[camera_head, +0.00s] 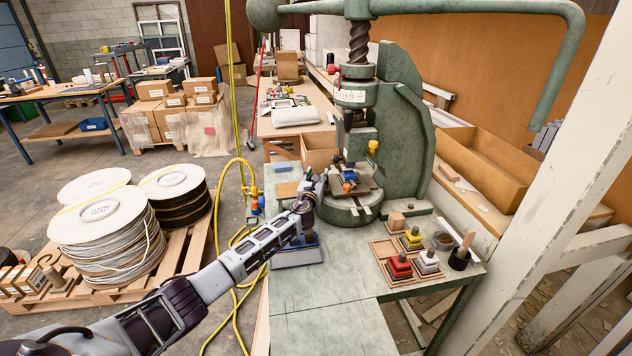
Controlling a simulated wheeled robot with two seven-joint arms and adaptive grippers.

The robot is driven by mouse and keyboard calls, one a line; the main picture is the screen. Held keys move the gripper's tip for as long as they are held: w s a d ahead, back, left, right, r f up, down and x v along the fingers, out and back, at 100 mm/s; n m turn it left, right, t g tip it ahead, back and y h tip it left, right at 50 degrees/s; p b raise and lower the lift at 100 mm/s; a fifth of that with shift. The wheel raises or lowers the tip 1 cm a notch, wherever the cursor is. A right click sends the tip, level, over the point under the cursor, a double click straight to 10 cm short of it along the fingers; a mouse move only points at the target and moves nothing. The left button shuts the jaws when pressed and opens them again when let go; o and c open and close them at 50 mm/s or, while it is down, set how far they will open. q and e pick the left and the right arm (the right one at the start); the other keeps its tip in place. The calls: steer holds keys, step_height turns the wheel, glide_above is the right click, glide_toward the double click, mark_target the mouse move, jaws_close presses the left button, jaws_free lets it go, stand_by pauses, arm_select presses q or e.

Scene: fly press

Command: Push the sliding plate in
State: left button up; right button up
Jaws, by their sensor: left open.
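The green fly press (405,130) stands on the bench, with its screw and ram above a round slotted base (350,212). The sliding plate (366,190) appears as a grey metal plate under the ram, on top of that base. A small blue and orange part sits near its left side. My left arm reaches in from the lower left. My left gripper (314,182) is open, just left of the plate. It is small in view, and I cannot tell whether it touches the plate. My right gripper is out of view.
A wooden tray (391,247) with red, yellow and white blocks stands right of the press base. A dark cup with a wooden-handled tool (462,252) is beside it. A blue-grey block (298,252) lies under my left forearm. The bench front (330,320) is clear.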

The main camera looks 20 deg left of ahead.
arm_select(q)
steer(key=shift+s, duration=0.15)
steer(key=s+d, duration=0.2)
steer(key=s, duration=0.9)
steer(key=shift+s, duration=0.25)
stand_by(0.3)
stand_by(0.6)
